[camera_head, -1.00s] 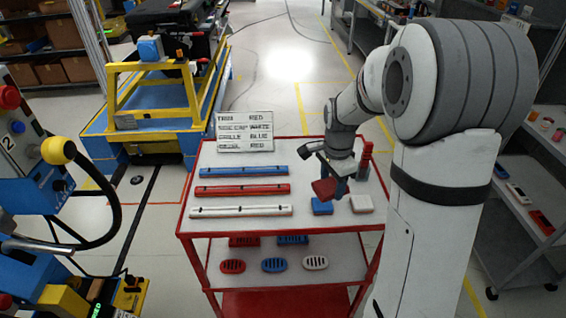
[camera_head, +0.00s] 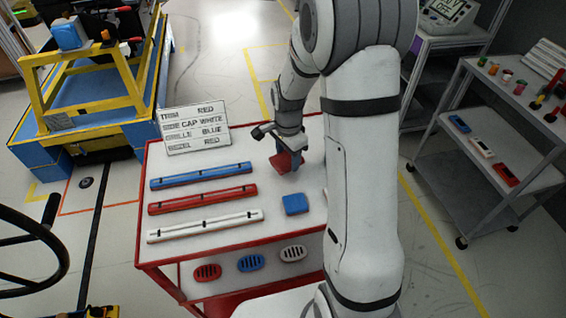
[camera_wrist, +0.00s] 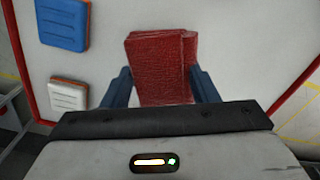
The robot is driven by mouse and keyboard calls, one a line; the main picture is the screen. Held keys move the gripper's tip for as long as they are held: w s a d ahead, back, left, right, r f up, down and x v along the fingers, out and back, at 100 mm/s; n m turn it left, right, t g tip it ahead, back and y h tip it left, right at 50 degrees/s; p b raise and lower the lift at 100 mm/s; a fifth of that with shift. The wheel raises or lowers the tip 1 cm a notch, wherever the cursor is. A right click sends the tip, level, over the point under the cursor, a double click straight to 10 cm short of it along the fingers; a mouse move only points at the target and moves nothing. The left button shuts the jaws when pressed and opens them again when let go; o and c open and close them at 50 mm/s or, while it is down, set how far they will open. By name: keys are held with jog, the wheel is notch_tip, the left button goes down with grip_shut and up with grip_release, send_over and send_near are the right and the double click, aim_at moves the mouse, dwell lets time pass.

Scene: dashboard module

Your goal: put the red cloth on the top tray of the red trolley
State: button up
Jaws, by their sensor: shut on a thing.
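My gripper (camera_head: 291,168) is shut on the red cloth (camera_head: 281,161), a small folded dark-red pad. In the wrist view the cloth (camera_wrist: 158,62) sits between the two blue fingers of my gripper (camera_wrist: 161,86). They are over the back right part of the top tray (camera_head: 268,226) of the red trolley, a pale surface with a red rim. I cannot tell whether the cloth touches the tray. My arm hides the tray's right side in the head view.
On the tray are a blue bar (camera_head: 201,176), a red bar (camera_head: 203,199), a white bar (camera_head: 205,226), a blue pad (camera_head: 295,204) and a label board (camera_head: 195,127). The wrist view also shows a white pad (camera_wrist: 68,96). A grey shelf (camera_head: 500,150) stands right.

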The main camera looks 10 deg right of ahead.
aim_at(288, 159)
jog(key=shift+f, duration=1.8)
jog(key=shift+s+f, duration=0.1)
jog(key=o, duration=0.9)
jog(key=shift+o, duration=0.2)
